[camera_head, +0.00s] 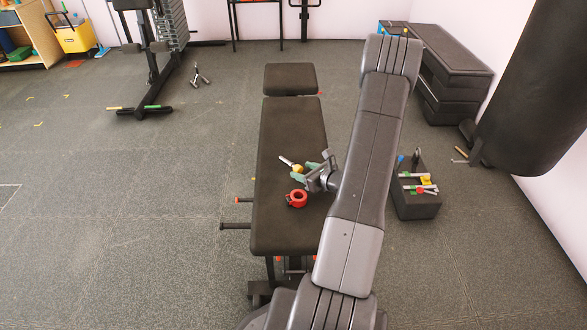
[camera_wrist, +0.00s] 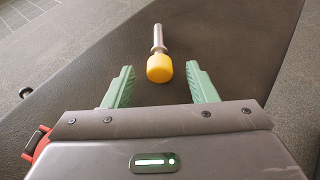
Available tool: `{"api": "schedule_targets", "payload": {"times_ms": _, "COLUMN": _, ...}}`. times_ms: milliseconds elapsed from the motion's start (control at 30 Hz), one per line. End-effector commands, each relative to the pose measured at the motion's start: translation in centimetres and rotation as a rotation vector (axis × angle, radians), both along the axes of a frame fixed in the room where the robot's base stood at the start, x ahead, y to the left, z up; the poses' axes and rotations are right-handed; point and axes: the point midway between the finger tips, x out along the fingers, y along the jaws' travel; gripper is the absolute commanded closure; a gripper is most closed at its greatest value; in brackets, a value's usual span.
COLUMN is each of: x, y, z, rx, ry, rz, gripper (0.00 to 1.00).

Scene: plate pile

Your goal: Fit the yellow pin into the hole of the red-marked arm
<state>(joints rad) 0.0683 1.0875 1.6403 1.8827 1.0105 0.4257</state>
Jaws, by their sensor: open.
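The yellow pin has a rounded yellow head and a silver shaft. It lies on the dark bench pad, in the head view (camera_head: 298,168) and in the wrist view (camera_wrist: 159,68). In the wrist view its head is nearest me, its shaft pointing away. My gripper (camera_head: 313,171) has green fingers, spread wide in the wrist view (camera_wrist: 160,85). The pin head is just beyond the gap between the fingertips, touching neither.
A red ring (camera_head: 297,199) lies on the bench (camera_head: 288,120), close to my gripper. A dark block (camera_head: 418,208) with several small coloured items stands right of the bench. A weight machine (camera_head: 152,80) stands back left. A punching bag (camera_head: 535,90) hangs at right.

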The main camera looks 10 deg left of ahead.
Motion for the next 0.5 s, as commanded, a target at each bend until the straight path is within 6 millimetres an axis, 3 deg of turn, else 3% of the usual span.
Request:
{"api": "schedule_targets", "payload": {"times_ms": 100, "x": 0.56, "y": 1.01, "z": -0.65, "rx": 0.000, "ry": 0.002, "rz": 0.001, "gripper": 0.48}}
{"api": "schedule_targets", "payload": {"times_ms": 300, "x": 0.65, "y": 1.02, "z": -0.55, "rx": 0.000, "ry": 0.002, "rz": -0.002, "gripper": 0.48}}
{"api": "schedule_targets", "payload": {"times_ms": 500, "x": 0.63, "y": 1.02, "z": -0.54, "rx": -0.001, "ry": 0.001, "rz": -0.001, "gripper": 0.85}}
